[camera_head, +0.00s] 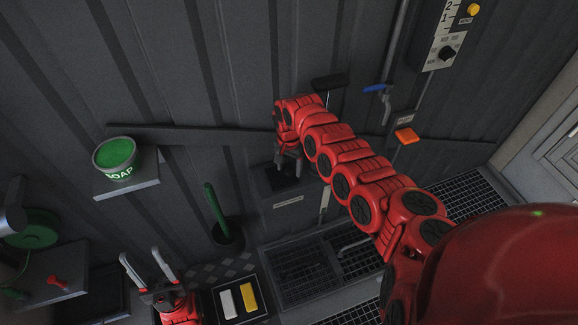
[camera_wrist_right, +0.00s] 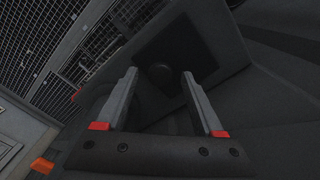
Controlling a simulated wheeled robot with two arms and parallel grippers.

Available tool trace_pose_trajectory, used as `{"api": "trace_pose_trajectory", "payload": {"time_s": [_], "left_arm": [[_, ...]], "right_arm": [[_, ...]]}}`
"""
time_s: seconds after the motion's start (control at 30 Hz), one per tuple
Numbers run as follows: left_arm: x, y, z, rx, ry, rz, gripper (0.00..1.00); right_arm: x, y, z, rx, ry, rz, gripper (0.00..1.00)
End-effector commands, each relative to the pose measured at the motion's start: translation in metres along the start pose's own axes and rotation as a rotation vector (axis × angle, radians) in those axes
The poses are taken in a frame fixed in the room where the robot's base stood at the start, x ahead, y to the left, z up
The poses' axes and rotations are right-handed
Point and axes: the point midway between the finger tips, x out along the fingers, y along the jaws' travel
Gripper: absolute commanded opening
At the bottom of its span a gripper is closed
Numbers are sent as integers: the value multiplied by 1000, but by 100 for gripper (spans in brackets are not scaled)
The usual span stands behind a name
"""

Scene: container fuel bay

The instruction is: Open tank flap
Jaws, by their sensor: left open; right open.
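My right gripper (camera_head: 289,168) reaches the dark wall and points at a dark square flap (camera_head: 275,185) on a grey panel. The arm and fingers hide part of the flap in the head view. In the right wrist view my right gripper (camera_wrist_right: 158,85) is open, with a finger on each side of a dark rounded knob (camera_wrist_right: 160,73) on the flap (camera_wrist_right: 185,55). The flap looks closed. I cannot tell whether the fingers touch it. My left gripper (camera_head: 148,262) is open and empty at the lower left, well away from the flap.
A green soap tub (camera_head: 115,156) stands on a wall shelf. A green-handled brush (camera_head: 216,208) stands in a dark holder. A blue-handled valve (camera_head: 376,88) and an orange piece (camera_head: 406,136) are right of my right gripper. Floor grating (camera_head: 300,270) lies below.

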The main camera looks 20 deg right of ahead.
Motion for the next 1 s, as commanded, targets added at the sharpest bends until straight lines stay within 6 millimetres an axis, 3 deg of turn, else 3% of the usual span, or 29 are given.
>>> {"api": "trace_pose_trajectory", "payload": {"time_s": [0.33,0.7,1.0], "left_arm": [[0,0,0,0,0,0,50],[0,0,0,0,0,0,50],[0,0,0,0,0,0,50]], "right_arm": [[4,0,0,1,1,-1,67],[3,0,0,1,1,-1,1],[3,0,0,1,0,-1,0]]}}
